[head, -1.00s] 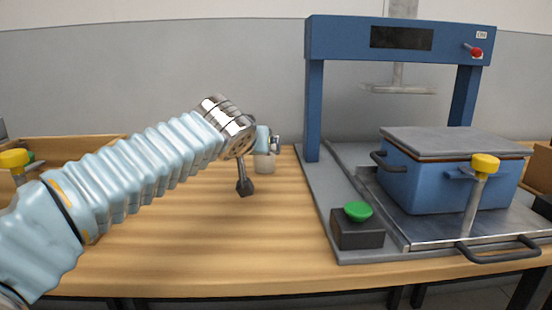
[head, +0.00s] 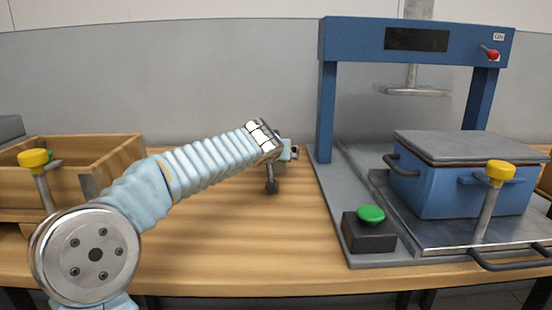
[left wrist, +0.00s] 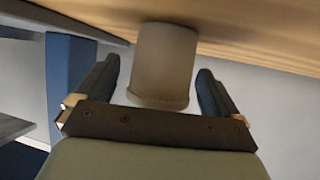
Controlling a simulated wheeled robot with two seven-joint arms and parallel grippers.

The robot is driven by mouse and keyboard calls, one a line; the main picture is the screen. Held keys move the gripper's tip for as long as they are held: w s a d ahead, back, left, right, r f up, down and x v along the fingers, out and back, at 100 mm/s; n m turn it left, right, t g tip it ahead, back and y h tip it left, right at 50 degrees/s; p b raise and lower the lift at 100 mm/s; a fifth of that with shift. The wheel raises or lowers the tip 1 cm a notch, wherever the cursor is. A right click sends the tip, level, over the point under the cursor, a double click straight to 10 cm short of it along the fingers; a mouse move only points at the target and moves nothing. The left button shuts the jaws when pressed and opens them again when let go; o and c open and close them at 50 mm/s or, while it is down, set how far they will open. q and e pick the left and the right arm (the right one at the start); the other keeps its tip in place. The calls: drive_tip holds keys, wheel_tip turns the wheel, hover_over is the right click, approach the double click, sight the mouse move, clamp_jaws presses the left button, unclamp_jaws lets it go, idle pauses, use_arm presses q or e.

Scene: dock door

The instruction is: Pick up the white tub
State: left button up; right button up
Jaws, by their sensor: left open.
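The white tub (left wrist: 163,62) looks pale grey in the left wrist view, where it stands on the wooden table between my left gripper's two dark fingers. My left gripper (left wrist: 157,68) is open, with a visible gap on each side of the tub. In the head view my left gripper (head: 290,150) is near the back of the table, left of the blue press, and my arm and gripper hide most or all of the tub. My right gripper is in neither view.
The blue press frame (head: 327,110) stands just right of my left gripper. On its base are a blue lidded box (head: 450,195) and a green button (head: 370,214). A wooden crate (head: 112,160) is at left. The front middle of the table (head: 240,240) is clear.

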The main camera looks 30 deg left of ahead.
use_arm(q)
drive_tip(key=shift+c, duration=0.2)
drive_tip(key=c, duration=1.1)
